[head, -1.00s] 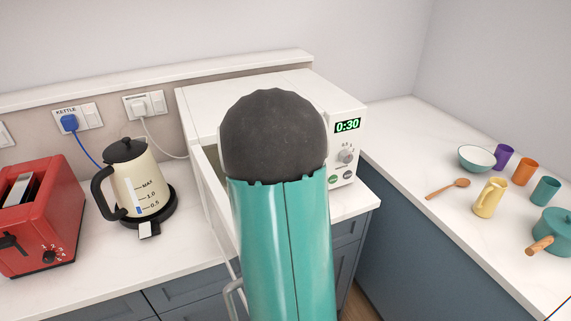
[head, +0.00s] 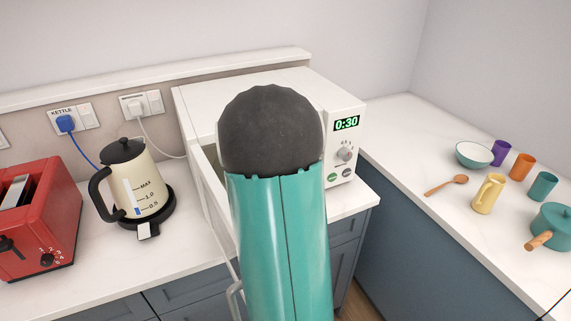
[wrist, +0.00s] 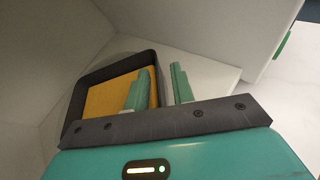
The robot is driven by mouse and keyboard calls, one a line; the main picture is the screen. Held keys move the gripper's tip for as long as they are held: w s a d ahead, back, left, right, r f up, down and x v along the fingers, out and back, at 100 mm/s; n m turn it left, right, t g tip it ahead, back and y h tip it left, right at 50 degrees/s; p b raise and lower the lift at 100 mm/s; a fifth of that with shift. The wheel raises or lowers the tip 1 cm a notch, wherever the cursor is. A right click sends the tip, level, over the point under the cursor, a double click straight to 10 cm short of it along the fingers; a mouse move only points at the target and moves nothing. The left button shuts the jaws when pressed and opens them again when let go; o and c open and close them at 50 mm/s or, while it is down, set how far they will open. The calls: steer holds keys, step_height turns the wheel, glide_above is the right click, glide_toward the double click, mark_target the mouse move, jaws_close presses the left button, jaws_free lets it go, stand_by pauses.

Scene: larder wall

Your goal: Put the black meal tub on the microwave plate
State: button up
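The black meal tub (wrist: 73,104), with orange-yellow food inside, shows in the wrist view inside the white microwave (wrist: 185,28). A pale curved edge, apparently the microwave plate (wrist: 122,46), shows around the tub's far side; most of the plate is hidden. My gripper (wrist: 162,70) has its two teal fingers apart, astride the tub's right wall. The left finger overlaps the food and the right one is outside, with a visible gap to the wall. In the head view my arm covers the opening of the microwave (head: 190,100), hiding tub, plate and gripper.
The microwave door (head: 212,190) stands open toward me, left of my arm. A cream kettle (head: 137,185) and a red toaster (head: 38,220) stand to the left. The right counter holds a bowl (head: 474,155), several cups, a spoon (head: 447,186) and a teal pot (head: 555,226).

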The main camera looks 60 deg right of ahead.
steer(key=shift+r, duration=0.15)
steer(key=shift+a+r, duration=0.15)
steer(key=shift+a, duration=0.15)
steer(key=v, duration=0.6)
steer(key=shift+s+a+r, duration=0.15)
steer(key=shift+s+a, duration=0.05)
steer(key=shift+a, duration=0.15)
steer(key=shift+c, duration=0.4)
